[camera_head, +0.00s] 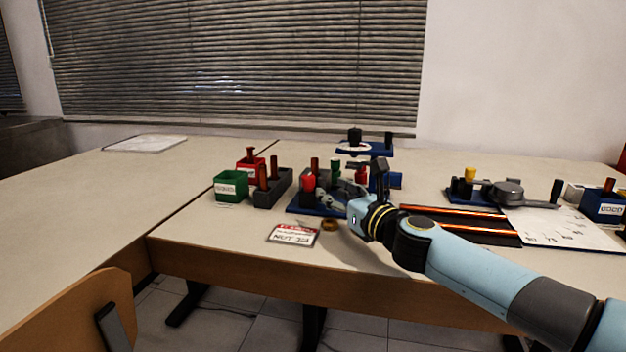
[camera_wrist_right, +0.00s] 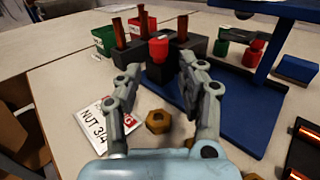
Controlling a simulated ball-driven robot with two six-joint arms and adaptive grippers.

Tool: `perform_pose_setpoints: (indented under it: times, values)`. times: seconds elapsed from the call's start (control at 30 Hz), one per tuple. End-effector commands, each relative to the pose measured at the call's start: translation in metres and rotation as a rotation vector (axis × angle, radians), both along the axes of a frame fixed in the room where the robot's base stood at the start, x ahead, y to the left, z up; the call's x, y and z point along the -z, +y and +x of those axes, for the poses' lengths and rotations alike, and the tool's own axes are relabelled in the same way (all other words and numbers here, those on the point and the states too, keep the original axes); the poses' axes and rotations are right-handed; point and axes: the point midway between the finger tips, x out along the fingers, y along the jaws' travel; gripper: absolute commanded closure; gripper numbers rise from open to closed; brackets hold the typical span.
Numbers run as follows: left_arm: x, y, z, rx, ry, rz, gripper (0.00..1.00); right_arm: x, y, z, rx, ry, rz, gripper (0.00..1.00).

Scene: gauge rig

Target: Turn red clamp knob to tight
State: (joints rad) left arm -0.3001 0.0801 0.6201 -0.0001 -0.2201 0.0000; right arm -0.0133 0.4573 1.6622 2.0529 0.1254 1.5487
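A red knob (camera_head: 308,183) tops a black block on the blue base plate (camera_head: 299,208), left of my right gripper (camera_head: 334,192). In the right wrist view the red knob (camera_wrist_right: 158,49) shows beyond and between the fingertips of my open right gripper (camera_wrist_right: 158,75). The fingers look apart from the knob, with nothing held between them. No mark showing the knob's turn can be made out. My left gripper is out of view.
A brass nut (camera_wrist_right: 158,121) and a card reading NUT 3/4 (camera_wrist_right: 103,125) lie on the table. Green (camera_head: 231,185) and red (camera_head: 250,165) bins and a dark rack (camera_head: 270,190) stand left. A raised blue platform (camera_head: 377,148) stands behind the gripper.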

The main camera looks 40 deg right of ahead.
Motion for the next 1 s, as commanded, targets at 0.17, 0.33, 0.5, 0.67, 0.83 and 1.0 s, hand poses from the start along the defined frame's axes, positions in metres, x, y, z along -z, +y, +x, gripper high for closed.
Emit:
perform_pose_setpoints:
  times: [0.17,0.33,0.5,0.67,0.83,1.0]
  values:
    - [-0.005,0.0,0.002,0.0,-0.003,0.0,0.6,-0.003,-0.002,0.038,0.0,-0.003,0.002,0.6]
    - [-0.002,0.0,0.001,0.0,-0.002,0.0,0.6,-0.001,-0.004,0.068,-0.003,-0.003,-0.001,0.6]
    - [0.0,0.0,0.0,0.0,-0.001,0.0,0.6,-0.001,-0.005,0.084,-0.003,-0.002,-0.003,0.6]
    - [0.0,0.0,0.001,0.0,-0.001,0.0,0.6,0.0,-0.005,0.087,-0.004,0.0,-0.004,0.6]
    - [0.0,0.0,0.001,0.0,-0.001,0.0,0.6,-0.001,-0.005,0.087,-0.005,-0.001,-0.004,0.6]
    - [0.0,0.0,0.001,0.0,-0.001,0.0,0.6,-0.001,-0.005,0.087,-0.004,-0.001,-0.004,0.82]
